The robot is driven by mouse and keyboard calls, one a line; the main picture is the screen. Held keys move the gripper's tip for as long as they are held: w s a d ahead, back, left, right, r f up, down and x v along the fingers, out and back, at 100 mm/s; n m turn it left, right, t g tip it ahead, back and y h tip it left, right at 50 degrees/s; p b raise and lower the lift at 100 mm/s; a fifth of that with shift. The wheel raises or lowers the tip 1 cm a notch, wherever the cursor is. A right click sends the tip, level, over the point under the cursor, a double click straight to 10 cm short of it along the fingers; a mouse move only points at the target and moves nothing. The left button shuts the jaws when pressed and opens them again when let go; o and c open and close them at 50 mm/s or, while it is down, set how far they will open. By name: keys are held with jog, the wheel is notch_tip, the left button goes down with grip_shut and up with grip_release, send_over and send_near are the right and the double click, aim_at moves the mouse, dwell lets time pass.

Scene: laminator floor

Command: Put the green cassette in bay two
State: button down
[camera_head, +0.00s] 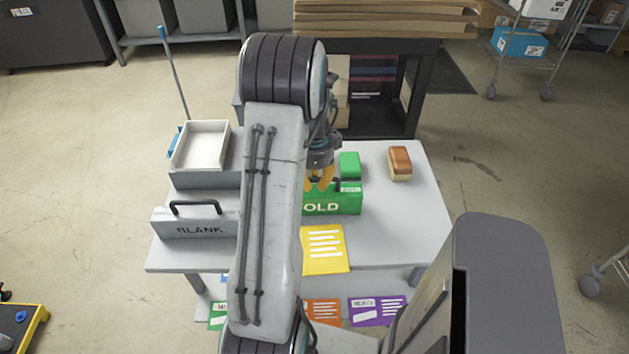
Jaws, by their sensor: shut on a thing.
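The green cassette (345,204) stands upright on the white table, its label partly hidden by my arm so that only "OLD" reads. It has a dark handle on top. My gripper (320,184) has orange fingers, points down and is shut at the cassette's top, by the handle. My arm hides part of the grip. Whether the cassette is clear of the table cannot be told. A dark open-fronted rack (408,112) stands behind the table. No bay number can be read, and which part is bay two cannot be told.
A grey cassette marked BLANK (199,229) and a white tray (228,146) are on the left. A smaller green block (349,165) and a brown-and-cream block (400,163) sit behind the cassette. A yellow sheet (324,250) lies in front. The table's right side (415,225) is clear.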

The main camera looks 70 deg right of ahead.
aim_at(315, 193)
jog(key=c, duration=1.2)
grip_release()
notch_tip(315, 193, up, 11)
jog(key=b, duration=0.2)
jog(key=w+a+r+n, duration=0.3)
jog(key=w+a+n, duration=0.35)
jog(key=w, duration=0.25)
jog(key=w+a+n+t, duration=0.1)
jog(key=w+a+n, duration=0.3)
jog(key=a+n, duration=0.4)
jog(key=w+a+n+t, duration=0.1)
jog(key=w+a+n, duration=0.2)
jog(key=a+n, duration=0.5)
jog(key=a, duration=0.9)
jog(key=shift+w+r+n+t+h, duration=0.3)
jog(key=shift+w+r+n, duration=0.05)
jog(key=shift+r, duration=0.05)
jog(key=shift+o, duration=0.7)
jog(key=s+a+f+n+t, duration=0.1)
jog(key=s+a+n, duration=0.3)
jog(key=a+n, duration=0.4)
jog(key=shift+a+f+y, duration=0.4)
jog(key=shift+f, duration=0.25)
jog(key=shift+o, duration=0.4)
jog(key=shift+s+a+f+n, duration=0.15)
jog(key=shift+a+n, duration=0.15)
jog(key=shift+n, duration=0.3)
